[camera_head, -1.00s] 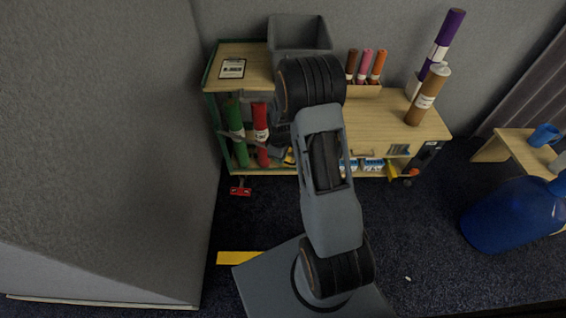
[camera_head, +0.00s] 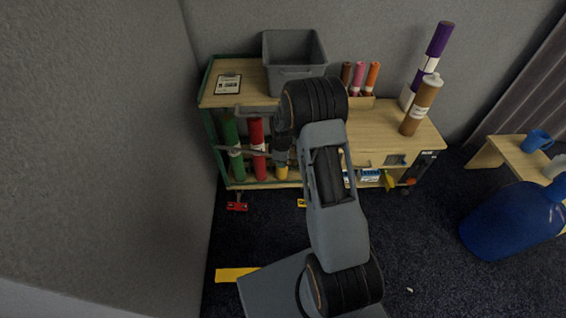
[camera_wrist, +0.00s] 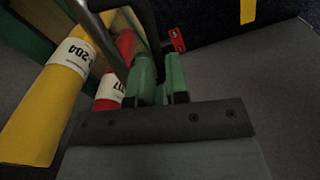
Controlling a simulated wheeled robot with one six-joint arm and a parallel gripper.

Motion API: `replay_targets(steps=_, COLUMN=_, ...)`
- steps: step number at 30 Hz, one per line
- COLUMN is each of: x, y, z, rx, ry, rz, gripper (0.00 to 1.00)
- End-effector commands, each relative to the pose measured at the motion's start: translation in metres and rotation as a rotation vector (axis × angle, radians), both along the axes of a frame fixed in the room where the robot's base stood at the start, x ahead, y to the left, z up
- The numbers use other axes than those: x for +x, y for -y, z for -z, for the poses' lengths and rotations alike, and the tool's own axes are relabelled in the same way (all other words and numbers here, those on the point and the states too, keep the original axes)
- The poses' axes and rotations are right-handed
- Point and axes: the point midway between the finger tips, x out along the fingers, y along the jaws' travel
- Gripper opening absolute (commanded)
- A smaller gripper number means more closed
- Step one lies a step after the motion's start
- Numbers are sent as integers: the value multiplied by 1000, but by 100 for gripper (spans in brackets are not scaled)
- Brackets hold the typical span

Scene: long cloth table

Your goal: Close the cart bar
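The cart (camera_head: 207,88) stands against the back wall, with a wooden top and a green end frame. Its grey bar (camera_head: 226,149) crosses in front of the green and red rolls at the left end. In the wrist view a dark grey bar (camera_wrist: 102,38) runs past the red roll, close to my fingers. My gripper's two green fingers (camera_wrist: 162,82) are close together, with a narrow gap. Whether the bar lies between them cannot be told. In the head view my arm hides the fingers, and my wrist is in front of the cart, right of the red roll.
A yellow roll (camera_wrist: 45,112) and a red roll (camera_wrist: 112,85) show beside my fingers. A grey bin (camera_head: 296,82) and upright rolls stand on the cart. A red caster lock (camera_head: 238,206) sticks out below. A blue bottle (camera_head: 512,218) lies at right; dark floor is open between.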

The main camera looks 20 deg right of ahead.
Motion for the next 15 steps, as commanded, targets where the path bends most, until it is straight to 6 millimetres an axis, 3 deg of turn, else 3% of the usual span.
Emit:
replay_targets(steps=6, x=-2, y=3, z=1, rx=-1, ry=-8, rz=0, gripper=36)
replay_targets(steps=15, x=-4, y=3, z=-3, rx=-1, ry=-11, rz=-1, gripper=36)
